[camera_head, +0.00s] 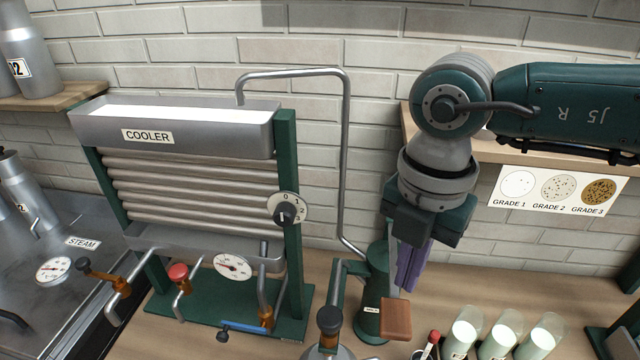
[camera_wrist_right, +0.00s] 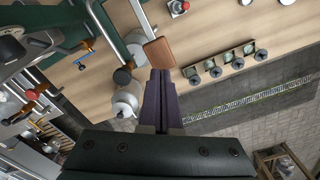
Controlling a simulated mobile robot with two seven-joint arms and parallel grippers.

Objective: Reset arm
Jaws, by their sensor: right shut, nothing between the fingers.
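My right arm comes in from the right in the head view. Its gripper (camera_head: 408,268) points down with the purple fingers together, just behind and right of the green hand pump (camera_head: 375,300). In the right wrist view the purple fingers of the gripper (camera_wrist_right: 158,76) are closed with nothing between them. Their tips appear close to the brown pump handle block (camera_wrist_right: 159,53), which also shows in the head view (camera_head: 396,319); I cannot tell if they touch. My left gripper is not in view.
The cooler (camera_head: 200,190), with white liquid in its top trough, stands left of the pump. Several glasses of white liquid, one a tall glass (camera_head: 497,335), stand at the front right. A shelf with a grade card (camera_head: 557,190) is behind my right arm. A steam unit (camera_head: 50,260) is at left.

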